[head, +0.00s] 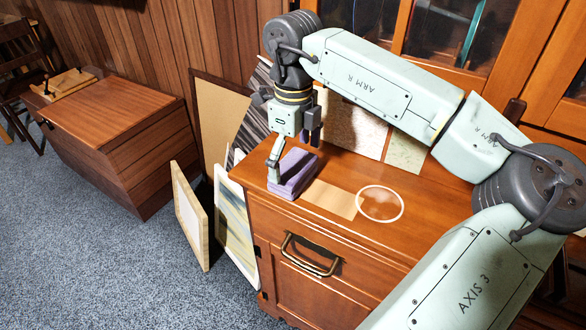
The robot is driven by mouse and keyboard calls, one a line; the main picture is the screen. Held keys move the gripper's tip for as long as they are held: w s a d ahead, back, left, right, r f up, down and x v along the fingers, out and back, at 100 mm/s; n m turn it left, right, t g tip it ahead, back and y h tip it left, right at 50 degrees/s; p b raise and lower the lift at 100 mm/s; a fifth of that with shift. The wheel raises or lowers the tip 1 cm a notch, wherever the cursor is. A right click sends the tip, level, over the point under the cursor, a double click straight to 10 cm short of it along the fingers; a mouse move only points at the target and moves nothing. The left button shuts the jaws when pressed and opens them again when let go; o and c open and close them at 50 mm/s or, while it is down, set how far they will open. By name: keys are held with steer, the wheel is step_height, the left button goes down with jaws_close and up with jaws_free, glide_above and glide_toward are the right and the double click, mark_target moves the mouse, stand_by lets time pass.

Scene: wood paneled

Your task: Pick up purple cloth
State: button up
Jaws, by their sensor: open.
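The purple cloth (293,174) is a folded stack lying at the left end of the wooden cabinet top (400,230). My gripper (294,158) points down over it and is open. One finger stands at the cloth's left side, low near its edge. The other finger shows behind and to the right, higher in the picture. Whether either finger touches the cloth cannot be told from this view. Part of the cloth's far side is hidden behind the gripper.
A flat tan rectangle (330,198) and a round white-rimmed clear dish (380,204) lie right of the cloth. Framed panels (190,215) lean by the cabinet's left side. A wooden chest (120,140) stands at left. Glass-fronted doors (450,30) rise behind. Carpet (90,250) is clear.

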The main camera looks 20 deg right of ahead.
mark_target(293, 164)
steer(key=shift+f, duration=1.5)
steer(key=shift+c, duration=0.4)
steer(key=c, duration=0.8)
